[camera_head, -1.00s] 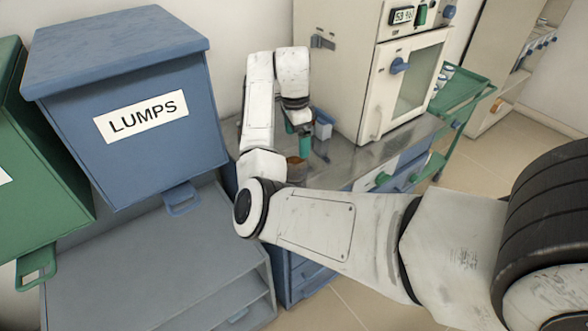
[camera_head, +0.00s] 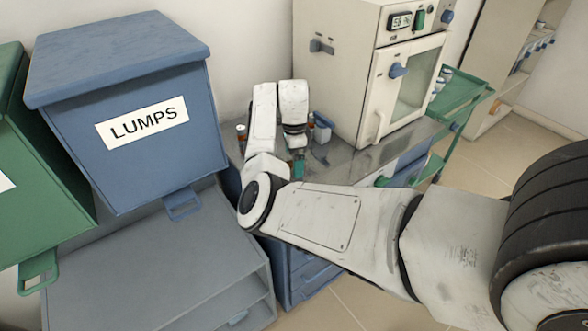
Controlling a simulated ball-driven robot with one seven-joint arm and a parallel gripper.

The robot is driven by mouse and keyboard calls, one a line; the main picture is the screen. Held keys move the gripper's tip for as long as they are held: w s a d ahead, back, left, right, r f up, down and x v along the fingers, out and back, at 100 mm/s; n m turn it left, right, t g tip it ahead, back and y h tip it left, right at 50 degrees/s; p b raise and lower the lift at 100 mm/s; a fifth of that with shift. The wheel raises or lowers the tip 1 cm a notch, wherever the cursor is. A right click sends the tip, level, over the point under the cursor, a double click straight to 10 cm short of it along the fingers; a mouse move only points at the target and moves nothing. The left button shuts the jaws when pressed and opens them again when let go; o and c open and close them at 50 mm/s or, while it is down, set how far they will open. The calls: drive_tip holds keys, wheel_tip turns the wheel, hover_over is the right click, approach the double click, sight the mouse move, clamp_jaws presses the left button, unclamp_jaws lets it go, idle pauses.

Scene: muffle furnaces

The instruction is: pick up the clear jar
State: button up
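My gripper (camera_head: 298,168) points down at the metal bench top (camera_head: 345,160), on the near side of the bench. Only a small teal part of it shows between my arm links, so I cannot see whether its fingers are apart or closed on something. No clear jar can be made out for certain; the spot under the gripper is hidden by my arm. A small container with an orange-brown part (camera_head: 241,136) stands left of my arm at the back of the bench, partly cut off by it.
A blue-grey container (camera_head: 322,128) stands just right of my wrist. A cream furnace (camera_head: 350,70) fills the bench behind it. A blue bin marked LUMPS (camera_head: 150,160) stands left above a grey shelf unit (camera_head: 150,265). A green cart (camera_head: 462,95) is at right.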

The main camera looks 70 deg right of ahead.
drive_tip(key=shift+f, duration=0.8)
drive_tip(key=shift+c, duration=0.2)
drive_tip(key=c, duration=0.8)
drive_tip(key=shift+r, duration=0.2)
